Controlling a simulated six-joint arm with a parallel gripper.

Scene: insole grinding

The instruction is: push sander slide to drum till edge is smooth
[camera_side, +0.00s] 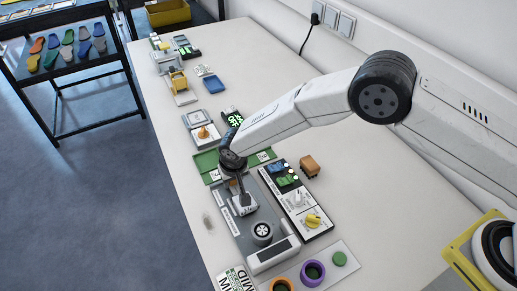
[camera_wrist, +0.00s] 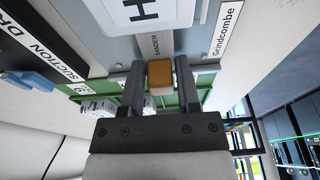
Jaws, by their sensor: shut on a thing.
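The sander (camera_side: 228,212) is a grey flat machine on the bench, with a round drum (camera_side: 262,232) near its front end. Its pale slide (camera_side: 243,206) sits behind the drum, with a visible space between them. My gripper (camera_side: 239,193) reaches down at the slide from behind. In the wrist view my gripper (camera_wrist: 160,85) is shut on an orange-brown block (camera_wrist: 160,74), apparently the slide's handle.
A control panel (camera_side: 300,205) with a yellow knob stands right of the sander, with a brown block (camera_side: 309,166) behind it. A green tray (camera_side: 207,160) lies behind the sander. A plate with round pieces (camera_side: 311,272) is in front. Bench to the right is clear.

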